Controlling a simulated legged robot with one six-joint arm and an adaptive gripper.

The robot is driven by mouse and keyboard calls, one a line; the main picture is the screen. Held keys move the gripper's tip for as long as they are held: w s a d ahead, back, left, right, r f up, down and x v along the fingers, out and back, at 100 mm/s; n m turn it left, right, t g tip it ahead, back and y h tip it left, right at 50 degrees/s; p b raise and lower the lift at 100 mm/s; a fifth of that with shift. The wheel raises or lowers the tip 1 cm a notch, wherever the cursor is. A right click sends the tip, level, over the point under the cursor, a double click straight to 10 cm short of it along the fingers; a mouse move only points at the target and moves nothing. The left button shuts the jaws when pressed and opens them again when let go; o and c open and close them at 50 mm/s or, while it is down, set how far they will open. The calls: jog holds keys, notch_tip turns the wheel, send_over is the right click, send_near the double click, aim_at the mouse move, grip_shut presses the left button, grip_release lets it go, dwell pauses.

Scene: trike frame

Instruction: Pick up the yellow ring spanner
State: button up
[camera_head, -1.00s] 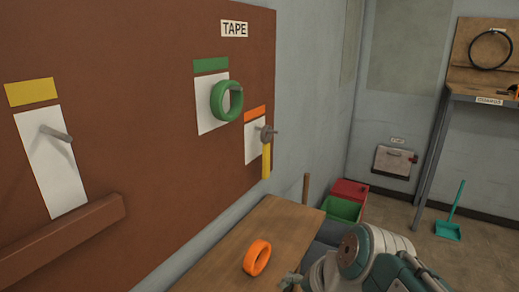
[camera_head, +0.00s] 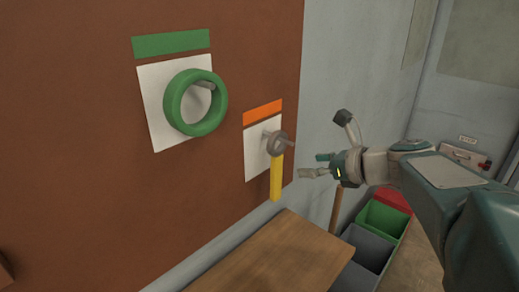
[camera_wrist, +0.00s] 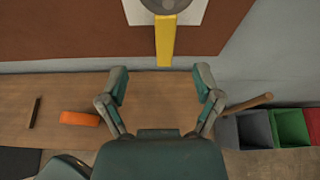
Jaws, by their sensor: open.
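The yellow ring spanner (camera_head: 277,174) hangs by its grey ring end on a peg in front of a white card with an orange label, on the brown board. Its yellow handle points straight down. In the wrist view the spanner (camera_wrist: 165,39) shows at the top centre, its ring end cut by the frame edge. My gripper (camera_head: 317,165) is open and empty, to the right of the spanner and apart from it. In the wrist view my gripper's fingers (camera_wrist: 162,82) are spread wide, below the spanner's handle end in the picture.
A green tape roll (camera_head: 170,104) hangs on a peg left of the spanner. A wooden bench (camera_head: 270,255) lies below the board, with an orange roll (camera_wrist: 80,119) on it. A wooden handle (camera_wrist: 249,102) and bins (camera_wrist: 290,127) stand to the right.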

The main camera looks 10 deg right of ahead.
aim_at(281, 160)
jog(key=shift+m, duration=0.3)
jog(key=x, duration=0.5)
jog(key=shift+w+r, duration=0.15)
jog(key=shift+w, duration=0.45)
jog(key=x, duration=0.4)
jog(key=shift+w, duration=0.35)
jog(key=shift+w+a, duration=0.1)
jog(key=shift+w, duration=0.05)
jog(key=shift+a, duration=0.35)
jog(key=c, duration=0.8)
grip_shut()
